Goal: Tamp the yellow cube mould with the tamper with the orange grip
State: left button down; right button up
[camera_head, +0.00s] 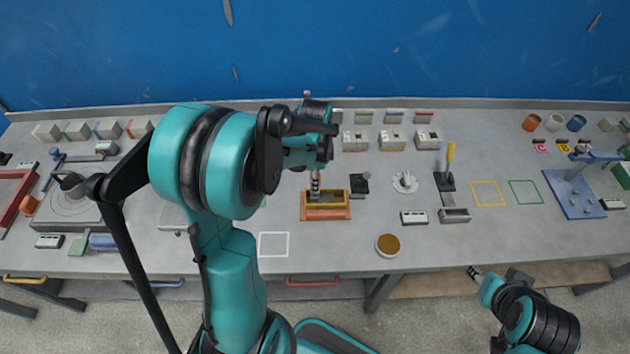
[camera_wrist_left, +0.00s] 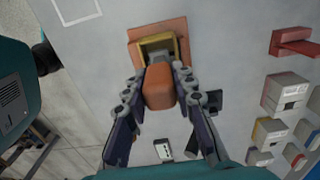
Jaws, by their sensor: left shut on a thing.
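The yellow cube mould (camera_head: 338,199) is an open box on an orange base (camera_head: 340,214) near the table's middle. In the left wrist view the mould (camera_wrist_left: 145,48) lies just beyond the fingertips. My left gripper (camera_head: 315,190) is over the mould's left part. In the left wrist view it (camera_wrist_left: 160,80) is shut on the tamper's orange grip (camera_wrist_left: 159,88), one finger on each side. My right gripper (camera_head: 474,271) is off the table's front edge, too small to read.
A small black item (camera_head: 359,184) stands close right of the mould. Farther right are a white piece (camera_head: 405,182), a yellow-handled tool (camera_head: 450,160) and a grey box (camera_head: 454,215). A round brown-filled dish (camera_head: 388,245) is near the front edge. The white outlined square (camera_head: 273,245) is empty.

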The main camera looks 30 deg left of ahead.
pick_arm(q)
jog(key=shift+r+p, duration=0.35)
jog(key=shift+r, duration=0.5)
jog(key=shift+f, duration=0.2)
jog(key=shift+f+b, duration=1.65)
jog(key=shift+f, duration=0.05)
jog(key=shift+r, duration=0.1)
jog(key=shift+r+p, duration=1.35)
jog(key=shift+r, duration=0.4)
jog(key=shift+f, duration=0.15)
